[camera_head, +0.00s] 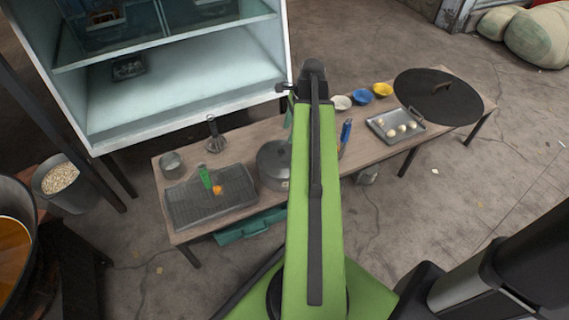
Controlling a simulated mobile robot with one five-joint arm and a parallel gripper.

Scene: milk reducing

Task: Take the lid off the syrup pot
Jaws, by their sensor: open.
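A grey metal pot (274,168) stands on the long wooden table, left of my arm. It appears to be the syrup pot, with a grey lid (272,152) on top. My green arm covers its right side, and the lid's knob is not clear. A large dark round lid (437,88) with an arched handle lies at the table's right end, apart from the pot. My green arm rises through the middle of the view to a dark joint. My gripper is not visible; it may be hidden behind the arm.
A dark rack tray (180,205) holds a green item (205,177) and a small orange item (217,190). A whisk (214,138) and small tin (171,163) stand behind it. Bowls and a tray (382,132) of pale balls are at right. A glass cabinet (190,75) stands behind.

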